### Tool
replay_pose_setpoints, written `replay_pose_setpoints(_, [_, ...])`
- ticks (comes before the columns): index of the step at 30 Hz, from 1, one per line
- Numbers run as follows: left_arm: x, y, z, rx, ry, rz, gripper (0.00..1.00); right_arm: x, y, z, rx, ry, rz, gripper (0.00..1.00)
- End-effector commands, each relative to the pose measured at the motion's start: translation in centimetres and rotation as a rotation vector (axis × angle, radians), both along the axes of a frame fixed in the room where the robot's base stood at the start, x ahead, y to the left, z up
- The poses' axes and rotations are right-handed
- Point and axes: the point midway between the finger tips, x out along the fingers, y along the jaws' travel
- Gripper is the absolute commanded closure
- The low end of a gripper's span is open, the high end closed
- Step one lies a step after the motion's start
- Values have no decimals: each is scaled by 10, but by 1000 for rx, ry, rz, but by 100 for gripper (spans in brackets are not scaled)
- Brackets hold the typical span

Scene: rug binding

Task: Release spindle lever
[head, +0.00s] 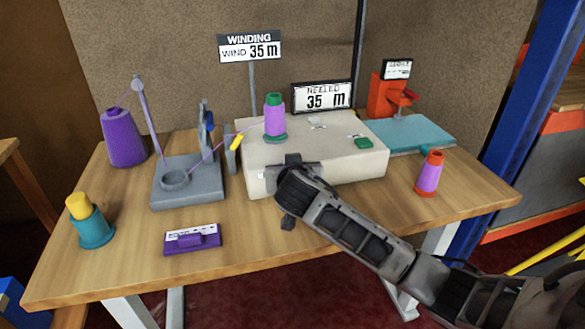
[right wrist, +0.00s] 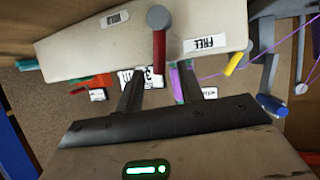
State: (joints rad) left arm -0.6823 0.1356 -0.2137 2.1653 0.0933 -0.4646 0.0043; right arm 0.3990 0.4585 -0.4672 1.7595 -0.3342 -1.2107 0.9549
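The beige winding machine (head: 335,160) stands mid-table with a purple-wound spool on top. In the right wrist view, its face (right wrist: 90,50) carries a "FREE" label (right wrist: 204,43) and another that seems to read "HOLD" (right wrist: 117,18). A red lever (right wrist: 159,52) with a round grey end (right wrist: 159,17) sits between the labels. Contact is not visible. In the head view, the right gripper (head: 290,190) is at the machine's front and hides the lever. My left gripper is not in view.
The spool (head: 274,120) has yarn running left to a grey guide stand (head: 187,182) and purple cone (head: 122,138). The front right tabletop is clear.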

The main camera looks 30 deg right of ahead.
Motion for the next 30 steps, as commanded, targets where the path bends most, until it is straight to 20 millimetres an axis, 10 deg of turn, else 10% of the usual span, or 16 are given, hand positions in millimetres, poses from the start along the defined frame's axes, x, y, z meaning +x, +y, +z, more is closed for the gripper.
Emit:
replay_pose_setpoints(8, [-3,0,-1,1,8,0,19,-8,5,6,3,-3,2,62])
replay_pose_setpoints(30, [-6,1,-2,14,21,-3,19,-126,61,64,2,-1,1,62])
